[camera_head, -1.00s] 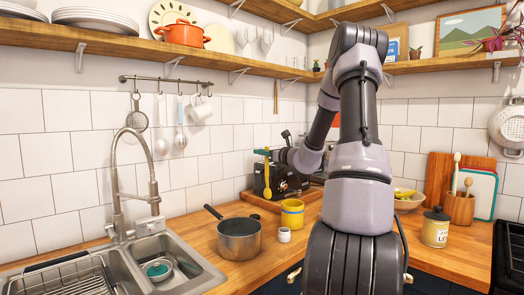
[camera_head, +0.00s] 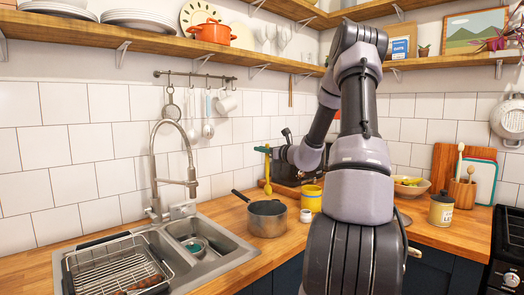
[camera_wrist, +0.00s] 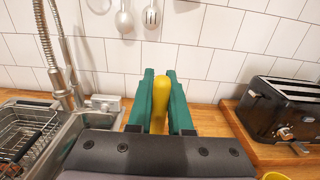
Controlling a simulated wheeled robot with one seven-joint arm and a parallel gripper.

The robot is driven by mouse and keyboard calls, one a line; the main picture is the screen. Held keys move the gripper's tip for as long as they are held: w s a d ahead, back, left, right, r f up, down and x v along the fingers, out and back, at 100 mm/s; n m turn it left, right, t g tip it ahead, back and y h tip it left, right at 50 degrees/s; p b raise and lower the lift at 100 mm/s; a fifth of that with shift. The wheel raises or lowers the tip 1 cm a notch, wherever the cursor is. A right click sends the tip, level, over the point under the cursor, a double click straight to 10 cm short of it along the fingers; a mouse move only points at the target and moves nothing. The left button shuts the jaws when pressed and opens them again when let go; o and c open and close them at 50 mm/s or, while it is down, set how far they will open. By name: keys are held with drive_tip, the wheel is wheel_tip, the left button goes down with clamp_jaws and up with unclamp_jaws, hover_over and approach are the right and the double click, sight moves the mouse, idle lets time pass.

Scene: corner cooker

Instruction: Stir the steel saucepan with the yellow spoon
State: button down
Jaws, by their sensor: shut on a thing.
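The steel saucepan (camera_head: 267,219) stands on the wooden counter just right of the sink, its dark handle pointing up and to the left. The yellow spoon (camera_head: 267,186) hangs upright from my gripper (camera_head: 268,153), above and behind the saucepan's rim in the head view. In the wrist view, the green fingers of my gripper (camera_wrist: 160,100) are shut on the spoon's yellow handle (camera_wrist: 161,92). The spoon's lower end is hidden in the wrist view. The saucepan does not show in the wrist view.
A yellow pot (camera_head: 311,199) and a small white cup (camera_head: 305,216) stand right of the saucepan. A black toaster (camera_wrist: 285,108) is at the right in the wrist view. The sink (camera_head: 215,244) with a dish rack (camera_head: 115,268) is on the left, under a tall tap (camera_head: 156,170).

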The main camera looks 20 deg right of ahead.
wheel_tip(320, 180, down, 13)
idle(0.7)
drive_tip(key=shift+d, duration=0.15)
idle(0.4)
drive_tip(key=shift+w+d, duration=0.25)
drive_tip(key=shift+d, duration=0.35)
drive_tip(key=shift+w+d, duration=0.2)
drive_tip(key=shift+d, duration=0.4)
wheel_tip(320, 180, up, 13)
drive_tip(key=a, duration=0.2)
drive_tip(key=shift+s+a, duration=0.25)
drive_tip(key=shift+s, duration=0.2)
